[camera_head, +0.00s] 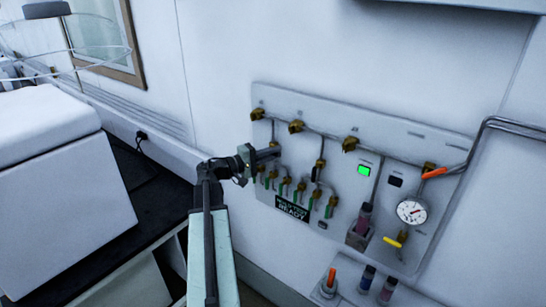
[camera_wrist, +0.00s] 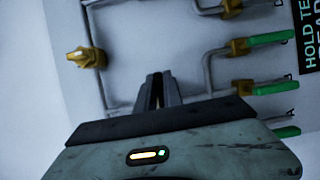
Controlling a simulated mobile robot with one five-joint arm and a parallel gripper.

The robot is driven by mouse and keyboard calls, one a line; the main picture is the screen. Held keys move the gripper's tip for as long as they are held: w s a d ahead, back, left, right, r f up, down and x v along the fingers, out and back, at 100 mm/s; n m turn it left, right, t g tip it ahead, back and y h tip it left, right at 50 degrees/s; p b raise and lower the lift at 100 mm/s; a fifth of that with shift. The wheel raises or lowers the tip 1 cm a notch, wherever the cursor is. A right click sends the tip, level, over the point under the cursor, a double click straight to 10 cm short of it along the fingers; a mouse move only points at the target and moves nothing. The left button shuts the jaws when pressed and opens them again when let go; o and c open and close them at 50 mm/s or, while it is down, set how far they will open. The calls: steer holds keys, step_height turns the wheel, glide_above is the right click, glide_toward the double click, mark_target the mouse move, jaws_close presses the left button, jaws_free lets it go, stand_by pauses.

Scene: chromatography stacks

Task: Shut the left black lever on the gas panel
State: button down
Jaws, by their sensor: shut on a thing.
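The gas panel (camera_head: 395,160) is mounted on the white wall, tilted in the head view. My gripper (camera_head: 276,152) reaches its left part, at the left vertical pipe below the top brass fitting. In the wrist view, my gripper's dark fingers (camera_wrist: 161,90) are close together over the pipework. The left black lever is hidden at the fingers; its angle cannot be told. Another black lever (camera_head: 316,172) shows farther right on the panel, by a brass valve. Several green levers (camera_head: 300,188) hang in a row below; they also show at the right of the wrist view (camera_wrist: 271,38).
A pressure gauge (camera_head: 412,211), an orange lever (camera_head: 434,173) and a yellow lever (camera_head: 392,242) are on the panel's right. A white instrument (camera_head: 50,180) stands on the dark bench (camera_head: 155,215) at left.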

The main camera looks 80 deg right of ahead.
steer(key=c, duration=1.5)
jaws_free()
steer(key=shift+w, duration=0.1)
steer(key=v, duration=0.7)
steer(key=shift+w+a, duration=0.25)
steer(key=shift+a, duration=0.05)
